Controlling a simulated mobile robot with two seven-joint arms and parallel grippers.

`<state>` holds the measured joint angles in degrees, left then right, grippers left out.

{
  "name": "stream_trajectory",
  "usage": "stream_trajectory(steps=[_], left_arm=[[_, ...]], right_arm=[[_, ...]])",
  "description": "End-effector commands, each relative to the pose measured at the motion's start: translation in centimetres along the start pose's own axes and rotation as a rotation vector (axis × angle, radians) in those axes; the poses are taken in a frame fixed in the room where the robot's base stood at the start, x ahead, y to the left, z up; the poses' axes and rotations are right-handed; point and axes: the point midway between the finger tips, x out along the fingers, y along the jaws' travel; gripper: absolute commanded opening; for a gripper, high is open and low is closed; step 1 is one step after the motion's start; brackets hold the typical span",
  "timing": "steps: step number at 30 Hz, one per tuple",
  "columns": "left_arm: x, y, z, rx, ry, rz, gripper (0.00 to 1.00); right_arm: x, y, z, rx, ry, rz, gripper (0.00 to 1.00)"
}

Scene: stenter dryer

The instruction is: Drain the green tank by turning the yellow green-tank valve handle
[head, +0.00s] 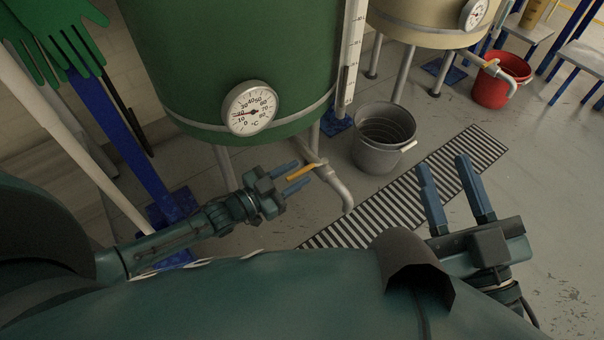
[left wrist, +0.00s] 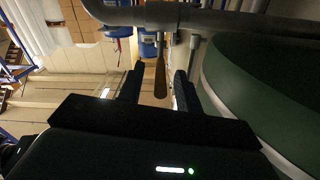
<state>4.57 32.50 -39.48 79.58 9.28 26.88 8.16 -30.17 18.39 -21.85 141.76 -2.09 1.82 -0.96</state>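The green tank (head: 235,50) stands at the upper middle of the head view, with a round dial on its lower wall. The yellow valve handle (head: 302,171) sits on the outlet pipe below the tank. My left gripper (head: 298,174) is open at the handle. In the left wrist view the handle (left wrist: 160,78) looks dark and lies between the fingers of the left gripper (left wrist: 160,78), with a gap on each side. The grey outlet pipe (head: 342,190) bends down past the handle. My right gripper (head: 443,165) is open and empty at the right, away from the valve.
A grey bucket (head: 383,138) stands on the floor right of the outlet. A striped floor grate (head: 410,195) runs under the outlet's end. A cream tank (head: 420,22) and a red bucket (head: 491,88) stand farther right. A blue post (head: 120,130) and green gloves (head: 55,40) are at the left.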

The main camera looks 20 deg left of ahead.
Motion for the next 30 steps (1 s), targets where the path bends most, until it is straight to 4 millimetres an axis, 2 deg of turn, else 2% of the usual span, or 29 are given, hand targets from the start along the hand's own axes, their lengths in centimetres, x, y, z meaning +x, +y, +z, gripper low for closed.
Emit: stream_trajectory(steps=[3, 6, 16, 27, 30], left_arm=[[1.6, 0.0, 0.1, 0.000, 0.002, -0.001, 0.35], [2.2, 0.0, 0.1, 0.000, 0.001, 0.000, 0.35], [2.5, 0.0, 0.0, -0.001, 0.000, 0.000, 0.35], [2.4, 0.0, 0.0, -0.001, 0.000, 0.000, 0.04], [2.4, 0.0, 0.0, -0.001, 0.000, 0.000, 0.00]], right_arm=[[0.3, 0.2, -0.4, -0.029, 0.046, -0.005, 0.36], [0.5, 0.4, -0.7, -0.041, 0.065, -0.006, 0.36], [0.6, 0.4, -1.0, -0.048, 0.075, -0.007, 0.36], [0.6, 0.4, -1.0, -0.048, 0.074, -0.007, 0.36], [0.6, 0.4, -1.0, -0.048, 0.074, -0.007, 0.36]])
